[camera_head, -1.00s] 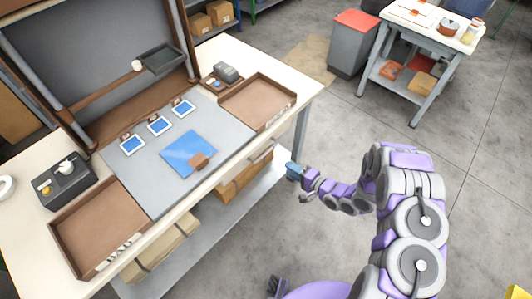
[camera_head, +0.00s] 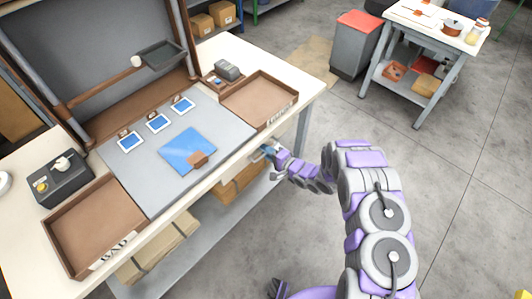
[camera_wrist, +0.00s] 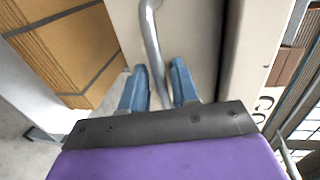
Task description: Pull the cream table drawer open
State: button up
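The cream drawer's front (camera_wrist: 196,40) fills the upper middle of the wrist view and appears flush under the tabletop. Its grey metal bar handle (camera_wrist: 151,38) runs down between my two blue fingers. My gripper (camera_wrist: 160,88) is open, with one finger on each side of the bar. A gap shows beside the bar, so I cannot see firm contact on both sides. In the head view my gripper (camera_head: 267,151) is at the bench's front edge, below the right brown tray, and it mostly hides the handle.
The workbench (camera_head: 255,50) carries brown trays (camera_head: 75,258), a grey mat (camera_head: 145,185) and a blue pad (camera_head: 187,150). Cardboard boxes (camera_wrist: 62,45) sit on the shelf below the drawer. The floor (camera_head: 455,170) right of the bench is clear around my arm.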

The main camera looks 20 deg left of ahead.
jog(key=shift+d+r, duration=0.15)
jog(key=shift+d, duration=0.15)
jog(key=shift+a, duration=0.5)
grip_shut()
jog(key=shift+d, duration=0.15)
